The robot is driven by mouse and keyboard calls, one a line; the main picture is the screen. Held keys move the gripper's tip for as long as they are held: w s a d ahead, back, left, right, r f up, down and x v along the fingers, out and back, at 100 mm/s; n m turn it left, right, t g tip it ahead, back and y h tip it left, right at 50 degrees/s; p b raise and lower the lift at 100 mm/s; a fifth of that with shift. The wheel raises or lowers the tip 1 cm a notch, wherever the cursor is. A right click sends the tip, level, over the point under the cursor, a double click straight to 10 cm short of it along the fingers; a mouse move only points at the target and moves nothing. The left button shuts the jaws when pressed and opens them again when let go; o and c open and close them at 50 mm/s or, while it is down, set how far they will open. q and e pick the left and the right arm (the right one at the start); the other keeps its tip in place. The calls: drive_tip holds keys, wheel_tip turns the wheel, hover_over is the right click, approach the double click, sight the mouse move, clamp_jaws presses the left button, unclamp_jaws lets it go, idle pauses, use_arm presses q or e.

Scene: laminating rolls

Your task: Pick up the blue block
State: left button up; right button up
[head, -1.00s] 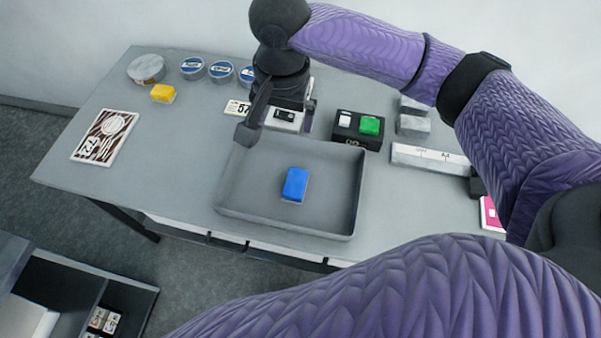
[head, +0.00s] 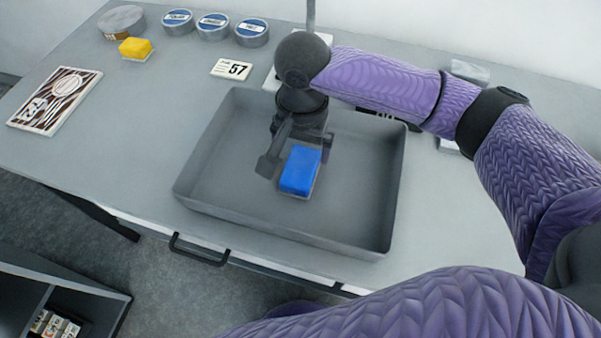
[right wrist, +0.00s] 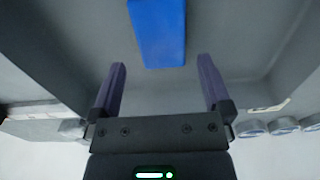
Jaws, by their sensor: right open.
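The blue block (head: 300,170) lies in the grey tray (head: 222,205), near its middle. My right gripper (head: 296,160) is over the tray, right at the block in the head view, with one finger on the block's left side and the other near its far right corner. In the right wrist view the open fingers (right wrist: 161,75) are empty, and the blue block (right wrist: 158,32) is ahead of them, between their lines but beyond the tips. My left gripper is not in view.
A yellow block (head: 136,48), several round tins (head: 212,26), a card marked 57 (head: 232,69) and a patterned board (head: 54,100) lie on the table left of and behind the tray. The tray walls surround the block. My right arm hides things at the back right.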

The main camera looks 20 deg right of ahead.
sight(301, 166)
wheel_tip(301, 166, down, 7)
drive_tip(key=b, duration=0.3)
drive_tip(key=shift+a+b, duration=0.1)
drive_tip(key=shift+b, duration=0.3)
drive_tip(key=shift+r, duration=0.15)
drive_tip(key=shift+c, duration=0.5)
drive_tip(key=c, duration=0.7)
drive_tip(key=shift+c, duration=1.3)
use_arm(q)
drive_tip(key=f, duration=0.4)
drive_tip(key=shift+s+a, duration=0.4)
